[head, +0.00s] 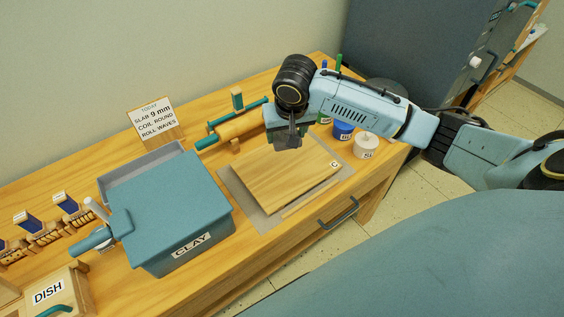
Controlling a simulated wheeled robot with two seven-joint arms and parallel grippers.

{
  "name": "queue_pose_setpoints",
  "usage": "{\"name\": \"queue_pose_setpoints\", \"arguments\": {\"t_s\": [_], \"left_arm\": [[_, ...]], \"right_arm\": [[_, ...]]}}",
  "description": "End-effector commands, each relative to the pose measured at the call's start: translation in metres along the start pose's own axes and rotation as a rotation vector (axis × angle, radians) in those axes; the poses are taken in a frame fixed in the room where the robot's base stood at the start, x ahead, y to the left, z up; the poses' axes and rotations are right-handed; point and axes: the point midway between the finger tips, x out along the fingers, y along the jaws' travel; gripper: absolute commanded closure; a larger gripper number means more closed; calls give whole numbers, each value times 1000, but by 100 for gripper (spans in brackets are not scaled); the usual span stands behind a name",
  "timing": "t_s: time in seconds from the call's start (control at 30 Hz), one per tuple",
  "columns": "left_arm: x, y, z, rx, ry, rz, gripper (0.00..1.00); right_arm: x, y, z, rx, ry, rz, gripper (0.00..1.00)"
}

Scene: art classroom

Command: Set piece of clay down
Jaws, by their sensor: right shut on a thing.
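My right gripper (287,138) points down over the back part of a wooden board (280,180) with a "C" tag. It is shut on a small dark grey piece of clay (287,142), mostly hidden by the jaws. I cannot tell whether the clay touches the board. The board lies on a grey mat (247,200) on the wooden table. My left gripper is not in view.
A teal bin (175,205) labelled CLAY stands left of the board. A rolling pin (238,127) lies behind it. A blue jar (343,131) and a white jar (366,147) stand to the right. A sign (155,118) stands at the back. The board's front is clear.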

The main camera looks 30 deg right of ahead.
Motion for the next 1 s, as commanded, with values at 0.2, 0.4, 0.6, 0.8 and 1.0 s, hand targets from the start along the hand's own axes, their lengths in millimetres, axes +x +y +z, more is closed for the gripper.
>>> {"name": "queue_pose_setpoints", "arguments": {"t_s": [0.2,0.4,0.6,0.8,1.0], "left_arm": [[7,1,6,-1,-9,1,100],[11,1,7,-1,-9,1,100],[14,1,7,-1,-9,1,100],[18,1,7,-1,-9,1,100],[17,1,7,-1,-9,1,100]], "right_arm": [[42,5,8,16,1,7,63],[66,5,14,15,3,6,63],[84,5,20,14,1,7,63],[103,5,25,14,4,5,63],[102,5,24,14,4,5,63]]}}
